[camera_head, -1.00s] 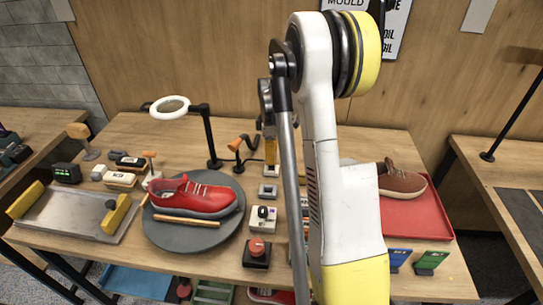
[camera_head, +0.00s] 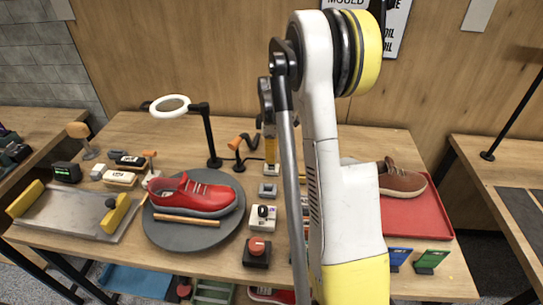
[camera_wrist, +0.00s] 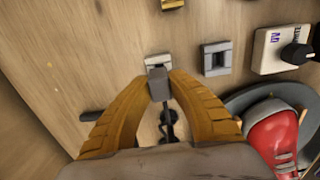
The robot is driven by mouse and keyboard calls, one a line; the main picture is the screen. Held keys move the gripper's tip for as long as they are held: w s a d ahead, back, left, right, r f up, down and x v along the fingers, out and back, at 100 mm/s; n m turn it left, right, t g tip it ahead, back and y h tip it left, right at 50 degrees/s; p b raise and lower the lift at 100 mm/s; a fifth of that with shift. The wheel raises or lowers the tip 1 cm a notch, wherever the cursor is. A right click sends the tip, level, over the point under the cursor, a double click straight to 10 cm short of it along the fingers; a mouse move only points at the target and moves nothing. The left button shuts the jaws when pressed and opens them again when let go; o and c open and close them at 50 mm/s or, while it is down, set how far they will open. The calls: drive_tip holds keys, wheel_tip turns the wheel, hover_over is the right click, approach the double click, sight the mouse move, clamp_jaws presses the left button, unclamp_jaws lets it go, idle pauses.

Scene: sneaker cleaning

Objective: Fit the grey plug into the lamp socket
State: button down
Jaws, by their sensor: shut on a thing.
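My gripper (camera_wrist: 157,88) has two ribbed orange-yellow fingers shut on the grey plug (camera_wrist: 158,84). The plug's front end is at the near edge of a pale square socket (camera_wrist: 158,61); I cannot tell whether it touches or has entered it. A darker grey square socket (camera_wrist: 216,58) sits apart to the right, empty. In the head view my gripper (camera_head: 269,153) is low over the pale socket (camera_head: 271,170), partly hidden by my arm, and the plug cannot be made out. The grey socket (camera_head: 268,190) is just in front. No label shows which socket is the lamp's.
The ring lamp (camera_head: 170,104) stands at the back left, with a small orange-headed black item (camera_head: 238,145) near my gripper. A red shoe (camera_head: 196,194) lies on a round grey plate (camera_head: 168,234). A white knob box (camera_head: 263,226) and red-button box (camera_head: 257,258) stand in front.

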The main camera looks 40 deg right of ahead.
drive_tip(key=shift+f+b, duration=1)
drive_tip(key=shift+f, duration=0.35)
idle(0.5)
drive_tip(key=c, duration=1.3)
unclamp_jaws()
drive_tip(key=shift+o, duration=0.2)
wheel_tip(320, 180, up, 12)
